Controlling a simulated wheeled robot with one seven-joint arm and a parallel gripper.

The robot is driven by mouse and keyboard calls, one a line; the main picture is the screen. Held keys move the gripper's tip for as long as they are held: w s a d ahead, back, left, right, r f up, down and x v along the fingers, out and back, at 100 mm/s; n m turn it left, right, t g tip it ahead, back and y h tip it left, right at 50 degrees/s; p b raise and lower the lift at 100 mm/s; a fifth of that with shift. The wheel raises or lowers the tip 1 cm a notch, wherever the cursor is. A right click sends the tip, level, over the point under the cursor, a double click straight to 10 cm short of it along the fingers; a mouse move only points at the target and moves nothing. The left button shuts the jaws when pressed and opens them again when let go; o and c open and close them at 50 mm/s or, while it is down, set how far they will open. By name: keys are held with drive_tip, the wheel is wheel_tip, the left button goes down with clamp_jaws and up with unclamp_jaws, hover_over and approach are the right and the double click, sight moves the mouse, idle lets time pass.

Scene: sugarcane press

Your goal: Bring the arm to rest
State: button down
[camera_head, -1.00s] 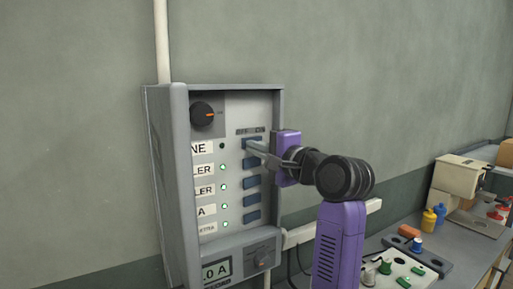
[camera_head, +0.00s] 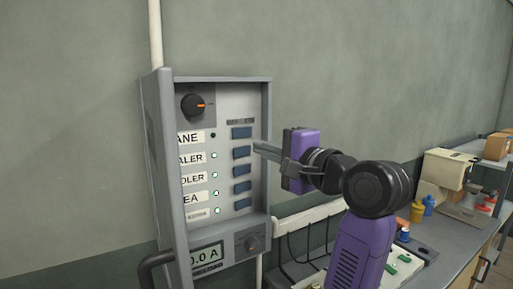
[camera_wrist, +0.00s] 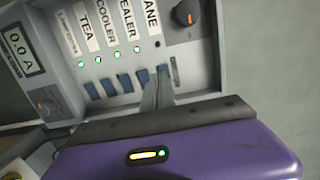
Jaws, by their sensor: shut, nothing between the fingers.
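My gripper (camera_head: 257,148) is shut and empty, its fingers pointing left at the grey switch panel (camera_head: 266,100). In the head view its tips are just right of the blue switches, level with the gap between the top switch (camera_head: 241,132) and the second switch (camera_head: 241,153). In the wrist view the shut fingers (camera_wrist: 158,90) overlap the switch row near the CANE end and hide part of it. I cannot tell how far the tips stand from the panel. My purple and black arm reaches in from the lower right.
The CANE light (camera_head: 213,135) is dark; the lights below are green. A black knob (camera_head: 194,106) is at the top, and a display (camera_head: 207,255) reads 0.0 A. A handle (camera_head: 157,262) sticks out lower left. A workbench (camera_head: 455,240) with bottles (camera_head: 418,211) stands right.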

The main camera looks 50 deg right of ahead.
drive_tip(key=shift+s+a, duration=0.35)
drive_tip(key=shift+s, duration=0.45)
drive_tip(key=shift+r, duration=0.1)
wheel_tip(320, 180, up, 5)
drive_tip(key=d+n+t+h, duration=0.2)
drive_tip(key=s+a+f+n, duration=0.3)
drive_tip(key=a+f+n, duration=0.1)
drive_tip(key=f, duration=0.4)
drive_tip(key=s+a+f+n+t, duration=0.1)
drive_tip(key=s+a+f+n, duration=0.25)
drive_tip(key=f, duration=0.55)
drive_tip(key=s+a+f+n, duration=0.3)
drive_tip(key=a+f+n, duration=0.15)
drive_tip(key=f, duration=0.35)
drive_tip(key=s+a+f+n+g+y, duration=0.2)
drive_tip(key=s+a+f, duration=0.3)
drive_tip(key=s+f, duration=0.4)
drive_tip(key=s+a+f+n+g+y, duration=0.2)
drive_tip(key=s+a+f, duration=0.4)
drive_tip(key=s, duration=0.8)
wheel_tip(320, 180, down, 4)
drive_tip(key=shift+a+r+n+g+y, duration=0.2)
drive_tip(key=shift+n+g+y, duration=0.2)
drive_tip(key=shift+n+g, duration=0.55)
